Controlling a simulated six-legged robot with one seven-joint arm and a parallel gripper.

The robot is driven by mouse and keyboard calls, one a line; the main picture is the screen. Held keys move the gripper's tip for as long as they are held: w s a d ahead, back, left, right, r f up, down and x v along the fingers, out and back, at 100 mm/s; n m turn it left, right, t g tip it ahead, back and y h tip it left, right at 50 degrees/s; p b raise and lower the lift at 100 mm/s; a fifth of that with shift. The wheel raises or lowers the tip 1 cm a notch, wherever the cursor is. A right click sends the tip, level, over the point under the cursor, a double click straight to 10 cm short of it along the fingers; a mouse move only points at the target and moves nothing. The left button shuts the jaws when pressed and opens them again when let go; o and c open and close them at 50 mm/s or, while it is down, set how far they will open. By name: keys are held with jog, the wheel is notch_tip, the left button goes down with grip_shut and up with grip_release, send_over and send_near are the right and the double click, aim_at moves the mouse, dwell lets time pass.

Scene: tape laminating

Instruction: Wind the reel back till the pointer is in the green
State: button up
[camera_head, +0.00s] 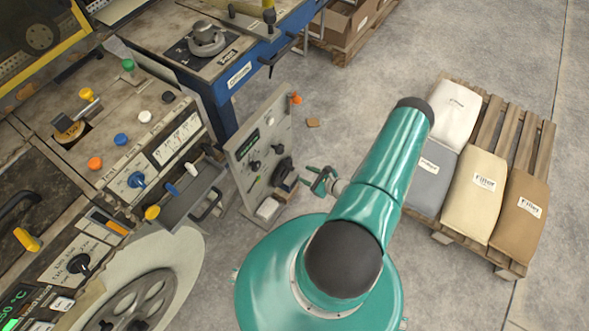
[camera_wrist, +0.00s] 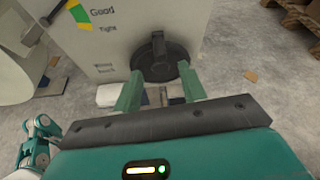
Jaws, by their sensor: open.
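A grey upright panel (camera_head: 252,150) stands left of my gripper (camera_head: 323,181) in the head view. In the wrist view the panel face (camera_wrist: 120,45) carries a dial strip (camera_wrist: 78,12) with green and yellow parts, marked "Good" and "Tight". The strip's top is cut off, and I cannot make out the pointer. A black round reel knob (camera_wrist: 160,58) with a raised grip bar sits low on the panel, beside wording that seems to read "Wind back". My gripper (camera_wrist: 160,78) is open, its two green fingers apart in front of the knob's lower part, with nothing between them.
A machine bench (camera_head: 110,150) with coloured knobs and levers is at left. A blue-framed bench (camera_head: 235,85) stands behind the panel. A pallet (camera_head: 530,150) with filled sacks is at right. Bare concrete floor lies between panel and pallet. A small brown scrap (camera_head: 313,123) lies there.

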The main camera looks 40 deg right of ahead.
aim_at(293, 169)
jog(key=x, duration=0.6)
jog(key=shift+w+f, duration=0.15)
jog(key=shift+w, duration=0.15)
grip_shut()
